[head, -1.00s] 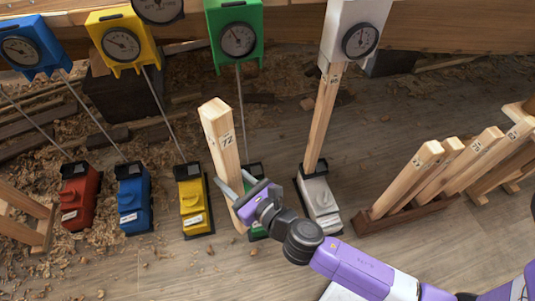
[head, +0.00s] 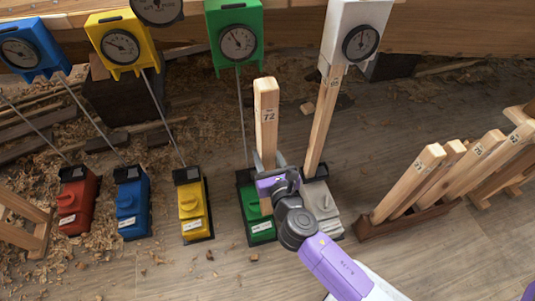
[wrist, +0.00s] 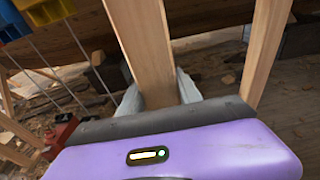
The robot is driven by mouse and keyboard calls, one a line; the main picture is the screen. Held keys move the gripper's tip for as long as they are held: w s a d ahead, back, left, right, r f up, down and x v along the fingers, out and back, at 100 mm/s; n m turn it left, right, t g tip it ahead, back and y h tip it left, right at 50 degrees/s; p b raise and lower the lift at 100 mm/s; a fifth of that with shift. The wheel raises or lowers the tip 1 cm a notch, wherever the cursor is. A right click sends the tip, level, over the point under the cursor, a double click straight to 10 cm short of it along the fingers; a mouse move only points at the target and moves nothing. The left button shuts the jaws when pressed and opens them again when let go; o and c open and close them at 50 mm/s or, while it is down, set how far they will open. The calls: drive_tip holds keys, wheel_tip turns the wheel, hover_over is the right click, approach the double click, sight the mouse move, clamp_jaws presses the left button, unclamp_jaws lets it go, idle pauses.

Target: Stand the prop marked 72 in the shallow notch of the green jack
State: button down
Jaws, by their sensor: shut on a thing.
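The wooden prop marked 72 (head: 266,118) stands nearly upright in the head view. My gripper (head: 270,174) is shut on its lower part. In the wrist view the prop (wrist: 144,50) rises between the two pale fingers (wrist: 160,92). The green jack (head: 259,229) sits on the floor just below and behind my gripper, to its left. A green gauge box (head: 235,40) is above, with a thin rod running down to the jack.
The white jack (head: 322,208) close on the right bears a prop marked 95 (head: 322,120) under the white gauge box (head: 352,35). The yellow jack (head: 192,208) is on the left. A rack (head: 400,219) of props stands at right. Bare floor lies in front.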

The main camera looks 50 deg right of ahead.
drive_tip(key=shift+w+d+h, duration=0.15)
drive_tip(key=shift+d+h, duration=0.15)
drive_tip(key=shift+d, duration=0.05)
drive_tip(key=f+b+x, duration=0.2)
drive_tip(key=b+x, duration=0.2)
drive_tip(key=x, duration=0.7)
drive_tip(key=f+b+x, duration=0.2)
drive_tip(key=b+x, duration=0.1)
drive_tip(key=x, duration=0.8)
drive_tip(key=shift+b, duration=0.35)
idle(2.4)
drive_tip(key=shift+f+b, duration=0.35)
drive_tip(key=shift+f, duration=0.1)
idle(0.7)
idle(0.8)
drive_tip(key=c, duration=0.7)
unclamp_jaws()
drive_tip(key=shift+c, duration=0.2)
